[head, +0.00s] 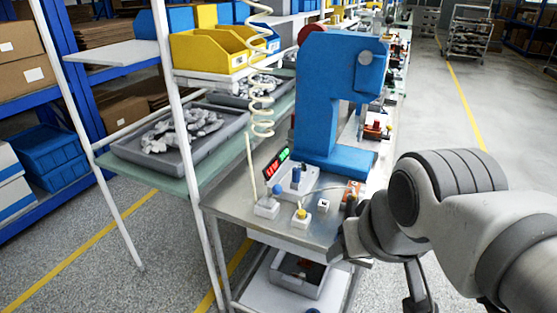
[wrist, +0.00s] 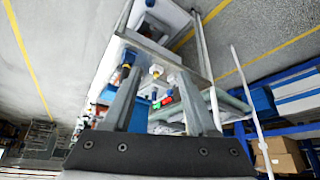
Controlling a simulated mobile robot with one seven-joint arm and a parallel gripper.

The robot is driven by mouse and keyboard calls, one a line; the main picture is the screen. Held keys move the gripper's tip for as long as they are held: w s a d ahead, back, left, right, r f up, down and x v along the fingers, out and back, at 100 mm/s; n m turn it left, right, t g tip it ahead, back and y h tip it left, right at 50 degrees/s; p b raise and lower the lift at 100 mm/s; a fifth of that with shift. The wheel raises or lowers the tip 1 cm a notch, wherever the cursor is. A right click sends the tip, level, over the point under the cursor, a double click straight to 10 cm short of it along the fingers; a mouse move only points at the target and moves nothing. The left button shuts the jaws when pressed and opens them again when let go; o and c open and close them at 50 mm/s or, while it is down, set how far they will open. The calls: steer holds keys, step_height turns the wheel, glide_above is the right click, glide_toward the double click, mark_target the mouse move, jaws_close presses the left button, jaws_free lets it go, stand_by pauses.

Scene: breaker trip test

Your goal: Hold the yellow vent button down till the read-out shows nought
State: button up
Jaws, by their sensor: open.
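The yellow vent button (head: 301,213) sits on a small white box near the front of the steel bench. A small white box with a yellowish top in the wrist view (wrist: 156,71) appears to be it, between my fingers in the picture and beyond them. The read-out (head: 276,163) is a tilted dark panel with red digits, too small to read, and a green part; its red and green also show in the wrist view (wrist: 163,102). My gripper (head: 347,244) is open and empty at the bench's front right corner, to the right of the button and apart from it.
A blue press (head: 325,95) stands behind the controls. A blue-knobbed lever (head: 276,190), a grey box with a blue cylinder (head: 296,178) and a small white cube (head: 323,205) stand close around the button. A coiled cream hose (head: 262,90) hangs at the left.

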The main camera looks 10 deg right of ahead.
jaws_close()
stand_by(1.4)
